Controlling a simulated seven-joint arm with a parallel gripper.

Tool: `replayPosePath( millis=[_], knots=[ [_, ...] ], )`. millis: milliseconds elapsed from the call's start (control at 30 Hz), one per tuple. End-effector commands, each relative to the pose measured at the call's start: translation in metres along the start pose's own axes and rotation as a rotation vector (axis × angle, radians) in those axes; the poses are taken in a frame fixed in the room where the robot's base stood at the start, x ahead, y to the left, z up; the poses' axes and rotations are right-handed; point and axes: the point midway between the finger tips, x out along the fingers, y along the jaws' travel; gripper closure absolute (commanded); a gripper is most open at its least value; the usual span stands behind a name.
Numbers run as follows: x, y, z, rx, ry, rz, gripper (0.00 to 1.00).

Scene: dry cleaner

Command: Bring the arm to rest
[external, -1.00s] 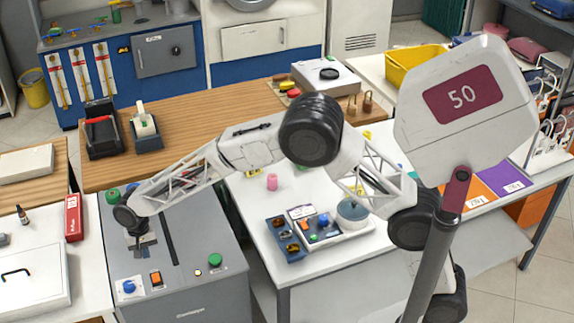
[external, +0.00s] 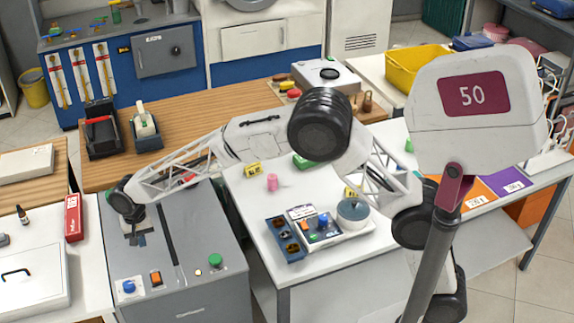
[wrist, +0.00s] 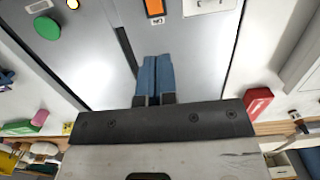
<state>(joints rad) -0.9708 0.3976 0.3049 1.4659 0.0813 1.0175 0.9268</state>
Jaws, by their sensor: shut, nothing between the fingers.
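My gripper (external: 138,239) hangs over the back left part of the grey control cabinet (external: 205,291), on the left in the external view. Its blue fingers (wrist: 155,76) are together in the wrist view, with nothing between them. They point down at the cabinet top, beside its dark slot. I cannot tell the exact gap between the fingertips and the surface. The arm reaches left from its base at the lower right, with its middle joint raised over the white table.
The cabinet top bears a blue button (external: 128,287), an orange switch (external: 155,279) and a green button (external: 215,260). A red box (external: 73,217) stands to the left. The white table (external: 250,205) holds a pink spool (external: 272,183) and a tray of small items.

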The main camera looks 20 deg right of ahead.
Motion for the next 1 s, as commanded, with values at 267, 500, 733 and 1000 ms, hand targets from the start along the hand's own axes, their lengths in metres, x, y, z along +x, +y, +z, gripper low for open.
replayPosePath(
  millis=[267, 500, 733, 1000],
  knots=[
    [-0.006, 0.008, -0.004, 0.001, 0.003, -0.003, 1.0],
    [-0.035, 0.054, -0.023, 0.004, 0.015, -0.016, 1.0],
    [-0.08, 0.137, -0.047, 0.005, 0.038, -0.034, 1.0],
    [-0.125, 0.241, -0.059, 0.006, 0.068, -0.051, 1.0]
  ],
)
